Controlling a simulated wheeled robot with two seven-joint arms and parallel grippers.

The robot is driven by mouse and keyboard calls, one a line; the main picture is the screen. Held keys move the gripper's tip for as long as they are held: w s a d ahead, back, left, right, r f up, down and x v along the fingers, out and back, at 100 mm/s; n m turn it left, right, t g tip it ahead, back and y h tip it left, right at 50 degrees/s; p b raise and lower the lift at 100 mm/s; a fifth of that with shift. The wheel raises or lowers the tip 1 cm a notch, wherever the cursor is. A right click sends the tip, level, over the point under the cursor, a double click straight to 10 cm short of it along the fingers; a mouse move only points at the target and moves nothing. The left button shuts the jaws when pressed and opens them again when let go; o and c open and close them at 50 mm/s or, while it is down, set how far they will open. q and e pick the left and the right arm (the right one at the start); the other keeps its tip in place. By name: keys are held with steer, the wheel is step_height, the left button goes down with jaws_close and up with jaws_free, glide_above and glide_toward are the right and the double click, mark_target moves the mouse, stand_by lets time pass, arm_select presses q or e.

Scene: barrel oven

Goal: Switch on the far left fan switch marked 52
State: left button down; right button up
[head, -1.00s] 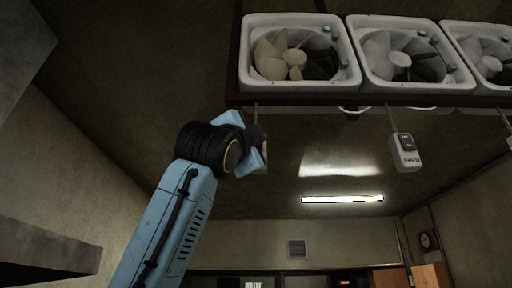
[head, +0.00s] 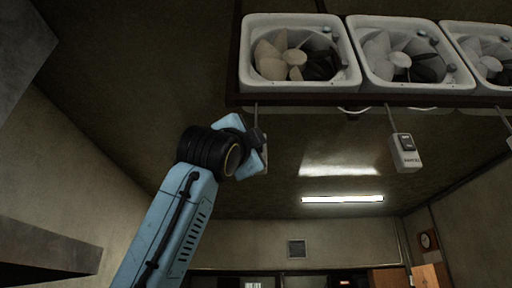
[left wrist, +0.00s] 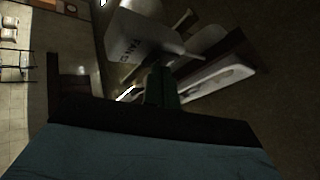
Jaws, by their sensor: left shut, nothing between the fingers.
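The far left fan switch is a pale box hanging on a cord (head: 256,116) below the leftmost fan. In the head view my left gripper (head: 262,150) covers most of it. In the left wrist view the switch box (left wrist: 140,38) is large and close, with lettering that begins FAN and a number that is hard to read. My left gripper's dark fingers (left wrist: 161,88) are shut and empty, right by the box's lower edge. I cannot tell whether they touch it. The rocker's position is hidden. My right gripper is out of view.
Three white box fans (head: 298,55) sit on a dark overhead shelf (head: 370,101). A second switch box (head: 406,152) hangs to the right, and part of a third shows at the right edge. A lit tube lamp (head: 342,199) is farther back. Space between the hanging switches is open.

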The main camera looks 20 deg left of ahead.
arm_select(q)
steer(key=shift+w, duration=0.15)
steer(key=shift+s+d, duration=0.2)
steer(key=shift+s, duration=0.65)
steer(key=shift+b, duration=0.3)
steer(key=s, duration=0.1)
steer(key=s+d+b, duration=0.1)
steer(key=s, duration=0.2)
steer(key=shift+s+d+r, duration=0.2)
steer(key=shift+s+r, duration=0.2)
